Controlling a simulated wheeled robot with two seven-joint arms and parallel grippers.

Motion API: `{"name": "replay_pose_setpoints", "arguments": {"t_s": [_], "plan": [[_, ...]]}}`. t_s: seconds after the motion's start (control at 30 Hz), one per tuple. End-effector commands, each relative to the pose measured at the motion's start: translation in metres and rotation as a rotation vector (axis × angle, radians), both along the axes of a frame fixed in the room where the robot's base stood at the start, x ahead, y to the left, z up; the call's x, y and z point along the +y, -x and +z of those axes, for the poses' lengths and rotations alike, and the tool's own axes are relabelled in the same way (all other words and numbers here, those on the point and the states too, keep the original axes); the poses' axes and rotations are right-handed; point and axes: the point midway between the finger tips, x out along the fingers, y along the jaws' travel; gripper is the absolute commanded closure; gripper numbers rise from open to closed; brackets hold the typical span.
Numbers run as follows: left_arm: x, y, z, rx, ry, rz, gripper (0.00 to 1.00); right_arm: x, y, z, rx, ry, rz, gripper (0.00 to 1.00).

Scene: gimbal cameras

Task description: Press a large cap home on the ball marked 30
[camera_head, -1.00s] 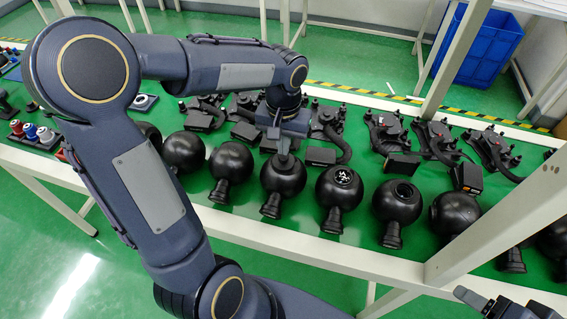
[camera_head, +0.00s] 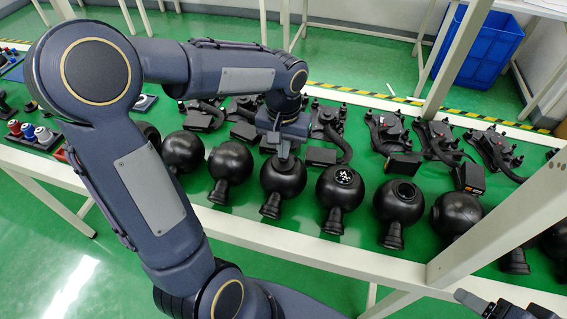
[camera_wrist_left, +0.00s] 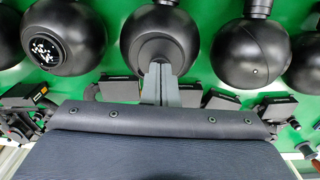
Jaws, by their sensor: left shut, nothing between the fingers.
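My left gripper (camera_head: 284,153) is shut and empty, pointing down at the top of a black ball (camera_head: 284,180) in the front row. In the left wrist view the closed fingertips (camera_wrist_left: 157,70) overlap the near edge of a round, flat cap-like disc (camera_wrist_left: 161,52) on that ball. I cannot tell whether the disc is flush or whether the fingers press on it. No number 30 is readable on it. The ball beside it has white markings (camera_head: 343,177). My right gripper (camera_head: 487,304) shows only partly at the bottom right corner.
Several more black balls with necks (camera_head: 397,203) stand in a row on the green table. Black gimbal parts (camera_head: 490,150) lie behind them. A pale frame post (camera_head: 500,225) crosses at the right. A blue crate (camera_head: 489,45) stands on the floor behind.

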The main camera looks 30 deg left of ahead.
Motion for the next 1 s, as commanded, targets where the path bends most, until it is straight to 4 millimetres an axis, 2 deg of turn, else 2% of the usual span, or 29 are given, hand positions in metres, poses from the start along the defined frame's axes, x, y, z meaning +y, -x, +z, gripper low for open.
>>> {"name": "replay_pose_setpoints", "arguments": {"t_s": [0.37, 1.0], "plan": [[0.0, 0.0, 0.006, -0.001, 0.0, 0.0, 1.0, 0.0, 0.0, 0.005, 0.0, 0.0, 0.0, 0.34], [0.0, 0.0, 0.057, -0.001, 0.0, 0.001, 1.0, 0.0, 0.0, 0.048, 0.0, 0.0, 0.0, 0.34]]}}
